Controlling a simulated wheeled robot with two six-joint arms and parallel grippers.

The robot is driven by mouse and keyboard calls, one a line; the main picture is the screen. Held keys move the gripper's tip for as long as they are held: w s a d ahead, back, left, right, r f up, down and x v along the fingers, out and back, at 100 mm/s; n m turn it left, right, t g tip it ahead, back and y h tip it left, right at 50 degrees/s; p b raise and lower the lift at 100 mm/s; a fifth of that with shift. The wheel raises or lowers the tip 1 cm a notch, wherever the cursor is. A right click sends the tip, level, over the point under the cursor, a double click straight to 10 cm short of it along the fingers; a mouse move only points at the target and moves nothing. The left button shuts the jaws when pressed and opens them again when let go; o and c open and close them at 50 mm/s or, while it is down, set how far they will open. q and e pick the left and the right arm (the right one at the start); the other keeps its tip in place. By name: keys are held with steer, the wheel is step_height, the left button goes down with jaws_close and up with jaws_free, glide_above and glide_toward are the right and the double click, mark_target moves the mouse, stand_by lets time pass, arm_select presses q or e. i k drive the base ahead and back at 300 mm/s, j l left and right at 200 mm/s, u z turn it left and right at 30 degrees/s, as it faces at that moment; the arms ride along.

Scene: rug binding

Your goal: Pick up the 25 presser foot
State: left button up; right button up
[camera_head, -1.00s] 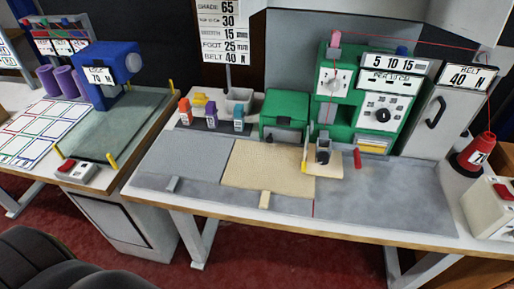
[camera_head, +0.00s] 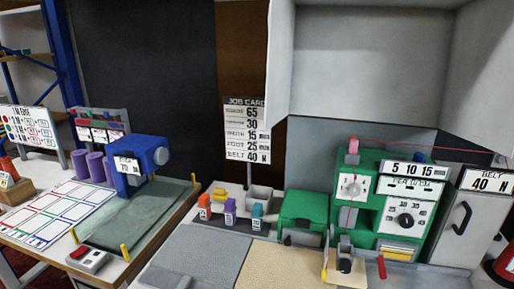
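Three small presser feet stand in a row on a dark rack (camera_head: 232,233) on the right-hand table: an orange one (camera_head: 204,201), a purple one (camera_head: 230,206) and a teal one (camera_head: 257,211). Each has a white number label, too small to read surely, so I cannot tell which is the 25. The job card (camera_head: 247,130) stands behind them and lists foot, belt and other values. Neither of my grippers is in view.
A green machine (camera_head: 370,190) with dials stands right of the rack, with a green box (camera_head: 303,213) between. A grey bin (camera_head: 259,196) and a yellow piece (camera_head: 221,195) sit behind the feet. Grey mat (camera_head: 200,258) lies in front. A blue machine (camera_head: 135,160) stands on the left table.

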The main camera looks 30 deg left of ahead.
mark_target(205, 203)
steer(key=u, duration=1.25)
